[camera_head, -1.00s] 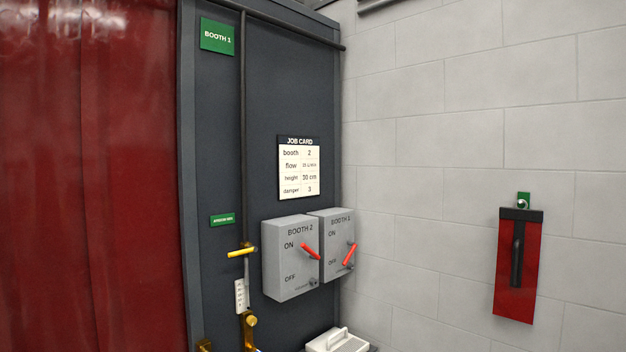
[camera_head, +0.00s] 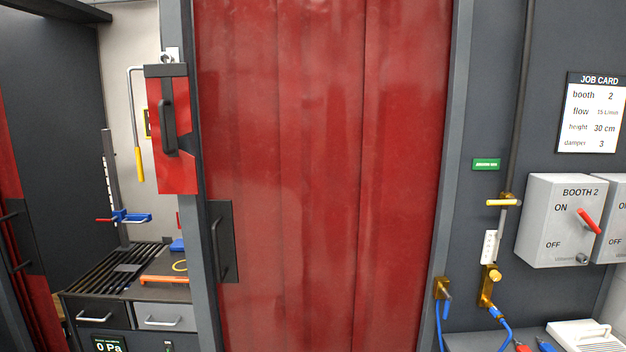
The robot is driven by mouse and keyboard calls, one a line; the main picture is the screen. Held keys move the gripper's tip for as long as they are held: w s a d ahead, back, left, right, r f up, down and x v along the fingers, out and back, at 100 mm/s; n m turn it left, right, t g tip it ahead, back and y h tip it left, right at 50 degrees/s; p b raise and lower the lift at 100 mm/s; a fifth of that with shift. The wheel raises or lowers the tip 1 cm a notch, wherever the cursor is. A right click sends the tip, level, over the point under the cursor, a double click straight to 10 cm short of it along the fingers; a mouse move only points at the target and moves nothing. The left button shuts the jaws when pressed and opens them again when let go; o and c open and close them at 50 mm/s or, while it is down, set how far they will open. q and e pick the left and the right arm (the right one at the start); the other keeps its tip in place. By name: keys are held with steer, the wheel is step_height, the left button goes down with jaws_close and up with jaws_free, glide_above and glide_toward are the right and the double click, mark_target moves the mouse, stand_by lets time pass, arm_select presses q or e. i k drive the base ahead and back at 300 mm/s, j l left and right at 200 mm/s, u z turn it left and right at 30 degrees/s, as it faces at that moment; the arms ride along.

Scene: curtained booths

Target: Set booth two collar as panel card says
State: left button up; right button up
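The job card (camera_head: 598,114) on the dark panel at the right reads booth 2, flow 15 L/min, height 30 cm, damper 3. In the open booth at the left, a blue clamp-like piece with a red tip (camera_head: 130,216), which looks like the collar, sits low on an upright marked post (camera_head: 109,180). The post's marks are too small to read. No number for this booth shows. Neither of my grippers is in view.
A red curtain (camera_head: 325,180) fills the middle. A red panel with a black handle (camera_head: 168,130) hangs at the left booth's edge. The booth has a slatted bench (camera_head: 105,268) with drawers below. A grey BOOTH 2 switch box (camera_head: 560,220) and brass valves (camera_head: 489,285) are at the right.

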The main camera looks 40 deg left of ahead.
mark_target(134, 218)
steer(key=u, duration=2.6)
steer(key=i+j, duration=0.15)
steer(key=i, duration=0.4)
steer(key=i+j, duration=0.2)
steer(key=i, duration=0.35)
steer(key=i+j, duration=0.15)
steer(key=i, duration=0.35)
steer(key=i+j, duration=0.15)
steer(key=i, duration=0.4)
steer(key=i+j, duration=0.2)
steer(key=i, duration=0.35)
steer(key=i+j, duration=0.15)
steer(key=i, duration=0.4)
